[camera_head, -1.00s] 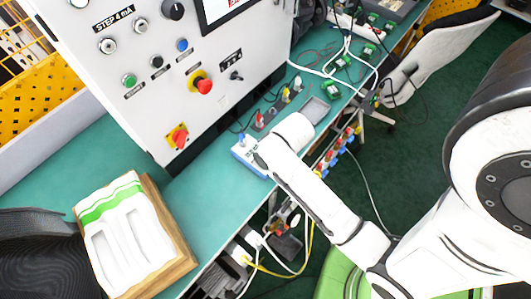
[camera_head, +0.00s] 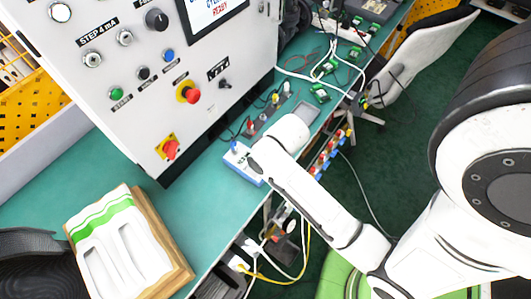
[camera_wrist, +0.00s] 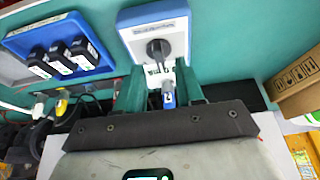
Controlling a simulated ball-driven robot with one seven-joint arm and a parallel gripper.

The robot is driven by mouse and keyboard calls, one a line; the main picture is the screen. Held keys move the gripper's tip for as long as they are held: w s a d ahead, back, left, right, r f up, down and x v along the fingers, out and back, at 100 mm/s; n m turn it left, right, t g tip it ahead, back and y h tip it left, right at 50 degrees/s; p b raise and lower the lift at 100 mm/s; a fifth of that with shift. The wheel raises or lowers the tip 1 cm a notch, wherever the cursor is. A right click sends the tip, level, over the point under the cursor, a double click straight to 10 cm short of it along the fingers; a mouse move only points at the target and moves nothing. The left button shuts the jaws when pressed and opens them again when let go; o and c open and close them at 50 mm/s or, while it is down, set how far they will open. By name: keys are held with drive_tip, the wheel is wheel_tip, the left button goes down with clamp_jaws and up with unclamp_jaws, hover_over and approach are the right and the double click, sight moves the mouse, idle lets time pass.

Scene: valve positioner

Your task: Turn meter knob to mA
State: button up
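The meter, a small blue-and-white box (camera_head: 237,167), lies on the teal bench below the panel; the end of my arm hides part of it. In the wrist view the meter (camera_wrist: 132,22) is at top centre, its black round knob (camera_wrist: 158,47) facing the camera. My gripper (camera_wrist: 160,76) has two dark green fingers standing apart, just below the knob in the picture. A blue plug (camera_wrist: 168,97) shows between them. The fingers do not appear closed on the knob. Whether they touch anything is unclear. My fingers are hidden in the head view.
A blue tray (camera_wrist: 18,42) with several black devices lies left of the meter in the wrist view; a cardboard box (camera_wrist: 293,82) is at right. A wooden-edged white holder (camera_head: 165,235) sits at lower left. Wires run along the bench.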

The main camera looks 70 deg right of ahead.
drive_tip(key=v, duration=0.8)
drive_tip(key=shift+s+r, duration=0.15)
drive_tip(key=shift+r, duration=0.1)
drive_tip(key=shift+a+f, duration=0.1)
drive_tip(key=shift+a, duration=0.05)
drive_tip(key=s+a+f+n+g+y+b, duration=0.1)
drive_tip(key=s+a+f+n+g+b, duration=0.1)
drive_tip(key=a+f+b, duration=0.3)
drive_tip(key=s+a+f+g, duration=0.1)
drive_tip(key=a+f, duration=0.2)
drive_tip(key=f, duration=0.2)
drive_tip(key=shift+s+a+f, duration=0.25)
drive_tip(key=shift+s+a, duration=0.05)
idle(1.2)
